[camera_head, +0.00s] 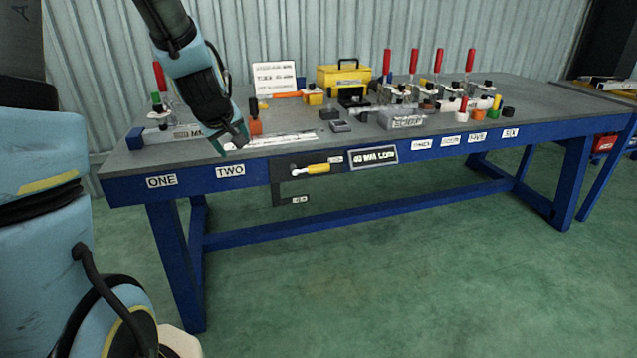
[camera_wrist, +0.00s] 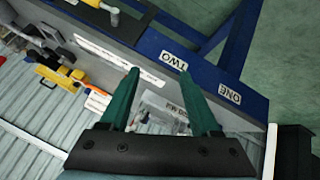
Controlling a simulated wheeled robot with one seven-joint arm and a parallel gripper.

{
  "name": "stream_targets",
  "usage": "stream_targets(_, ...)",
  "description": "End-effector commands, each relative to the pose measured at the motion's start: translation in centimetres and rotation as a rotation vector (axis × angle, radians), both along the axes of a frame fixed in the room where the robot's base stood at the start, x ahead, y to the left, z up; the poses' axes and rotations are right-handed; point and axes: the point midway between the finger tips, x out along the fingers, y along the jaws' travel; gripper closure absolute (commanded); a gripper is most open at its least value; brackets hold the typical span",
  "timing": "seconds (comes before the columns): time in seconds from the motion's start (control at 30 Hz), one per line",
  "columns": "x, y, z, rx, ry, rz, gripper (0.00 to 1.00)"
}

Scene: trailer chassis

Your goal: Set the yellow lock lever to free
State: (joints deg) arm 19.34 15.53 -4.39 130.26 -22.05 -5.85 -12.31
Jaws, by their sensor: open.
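The yellow lock lever (camera_head: 314,169) is on the front of the blue bench, on a dark bracket (camera_head: 279,187). Its handle points right from a pale pivot, nearly level and slightly raised at its right end. One small label sits near the handle's tip and another below on the bracket's foot; both are too small to read. In the wrist view a yellow handle (camera_wrist: 114,17), apparently the lever, shows at the top. My gripper (camera_head: 238,142) is open and empty over the bench's front edge, left of the lever and apart from it; its fingers (camera_wrist: 158,72) show clearly in the wrist view.
The bench top (camera_head: 190,152) carries red-handled clamps (camera_head: 413,61), a yellow toolbox (camera_head: 343,74), a white sign (camera_head: 275,78) and small parts. A dark plaque (camera_head: 375,156) is right of the lever. The floor before the bench is clear.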

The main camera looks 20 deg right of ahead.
Motion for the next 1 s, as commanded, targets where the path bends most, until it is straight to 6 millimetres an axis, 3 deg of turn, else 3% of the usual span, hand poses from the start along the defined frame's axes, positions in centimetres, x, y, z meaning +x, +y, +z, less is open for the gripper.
stream_targets(0.03,2.5,-4.4,-2.3,-0.086,-0.073,0.048,0.37)
stream_targets(0.1,5.3,-9.3,-2.8,-0.214,-0.171,0.146,0.37)
stream_targets(0.2,7.7,-15.6,-3.9,-0.396,-0.290,0.297,0.37)
stream_targets(0.3,8.2,-20.8,-5.9,-0.566,-0.387,0.465,0.37)
stream_targets(0.4,7.0,-24.6,-8.6,-0.709,-0.472,0.642,0.37)
stream_targets(0.53,3.7,-27.5,-12.3,-0.827,-0.561,0.845,0.37)
stream_targets(0.73,-0.4,-28.7,-15.5,-0.891,-0.648,1.022,0.37)
stream_targets(0.87,-0.6,-28.5,-15.8,-0.897,-0.666,1.053,0.37)
stream_targets(1.0,1.1,-27.9,-15.9,-0.895,-0.667,1.055,0.37)
